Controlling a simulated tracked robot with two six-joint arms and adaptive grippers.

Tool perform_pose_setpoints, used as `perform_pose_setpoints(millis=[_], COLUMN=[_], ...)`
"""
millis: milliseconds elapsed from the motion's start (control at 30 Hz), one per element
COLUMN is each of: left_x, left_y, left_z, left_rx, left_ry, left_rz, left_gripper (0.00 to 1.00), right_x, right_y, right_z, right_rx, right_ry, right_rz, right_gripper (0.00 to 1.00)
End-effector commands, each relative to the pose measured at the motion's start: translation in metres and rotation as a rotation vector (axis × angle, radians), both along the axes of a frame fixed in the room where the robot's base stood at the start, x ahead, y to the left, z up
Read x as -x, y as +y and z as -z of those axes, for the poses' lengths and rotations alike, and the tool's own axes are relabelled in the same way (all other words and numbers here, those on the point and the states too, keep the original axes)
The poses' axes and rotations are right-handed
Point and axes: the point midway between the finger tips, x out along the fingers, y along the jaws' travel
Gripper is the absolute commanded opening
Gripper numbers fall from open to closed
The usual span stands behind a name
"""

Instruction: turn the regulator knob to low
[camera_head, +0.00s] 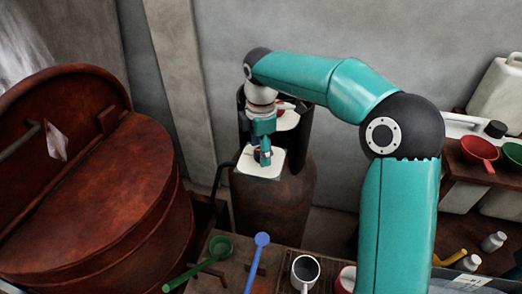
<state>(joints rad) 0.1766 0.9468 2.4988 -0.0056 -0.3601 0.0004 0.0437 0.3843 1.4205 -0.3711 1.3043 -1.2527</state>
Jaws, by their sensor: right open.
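The regulator sits on top of a rusty brown gas cylinder (278,208) behind the bench. A pale square plate (268,172) shows there, with a small dark piece that looks like the regulator knob (257,154) on it. My right gripper (263,157) points down over the plate, its fingertips at the knob. It is open; I cannot tell whether the fingers touch the knob. The gripper covers much of the knob, so its setting cannot be read. My left gripper is out of view.
A large rusty vat (100,190) with a raised lid stands at left. A green ladle (218,247), a blue spoon (262,240) and a dark-filled mug (305,270) are on the front bench. Red (479,150) and green bowls and white jugs are at right.

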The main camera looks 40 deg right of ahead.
Motion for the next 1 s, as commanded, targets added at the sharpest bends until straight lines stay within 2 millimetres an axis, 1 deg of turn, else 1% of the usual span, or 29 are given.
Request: perform_pose_setpoints(millis=[167,433,667,700,800,1000], left_x=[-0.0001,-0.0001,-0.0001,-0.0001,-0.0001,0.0], left_y=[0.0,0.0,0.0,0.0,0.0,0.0], left_z=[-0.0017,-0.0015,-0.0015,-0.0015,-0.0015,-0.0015], left_rx=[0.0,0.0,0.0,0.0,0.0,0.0], left_ry=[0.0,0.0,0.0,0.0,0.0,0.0], left_rz=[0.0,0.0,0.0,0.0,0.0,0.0], left_gripper=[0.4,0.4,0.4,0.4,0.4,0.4], right_x=[0.0002,0.0002,0.0007,0.0006,0.0005,0.0003], right_y=[-0.0003,-0.0005,-0.0015,-0.0016,-0.0017,-0.0018], right_z=[0.0097,0.0109,0.0107,0.0107,0.0106,0.0105], right_rx=[0.0,0.0,0.0,0.0,0.0,0.001], right_ry=[0.001,0.0,0.0,0.0,0.0,-0.001], right_rz=[0.0,0.0,0.002,0.002,0.002,0.011], right_gripper=[0.68,0.68,0.29,0.23,0.08,0.08])
